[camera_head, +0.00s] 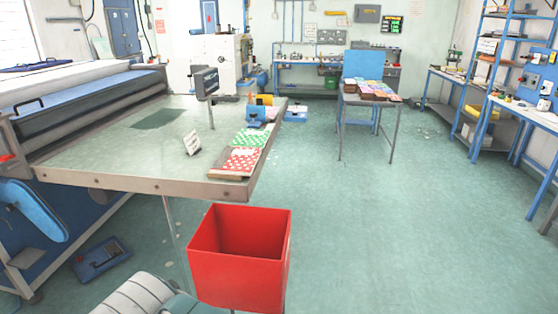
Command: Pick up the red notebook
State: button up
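A red item with white dots (241,162), which looks like the red notebook, lies flat near the front right corner of the large work table (110,183). A green item with white dots (250,137) lies just behind it, and other colourful items (264,112) lie further back along the same right edge. I cannot make out my gripper in this view, so its place relative to the red item does not show.
A red open bin (238,277) stands on the near side of the table's front right corner. A small white stand (191,142) is on the tabletop. A small table (350,98) with stacked items stands further back. The floor (370,220) to the right is clear.

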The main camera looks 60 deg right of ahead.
aim_at(232, 160)
jog(key=z, duration=1.75)
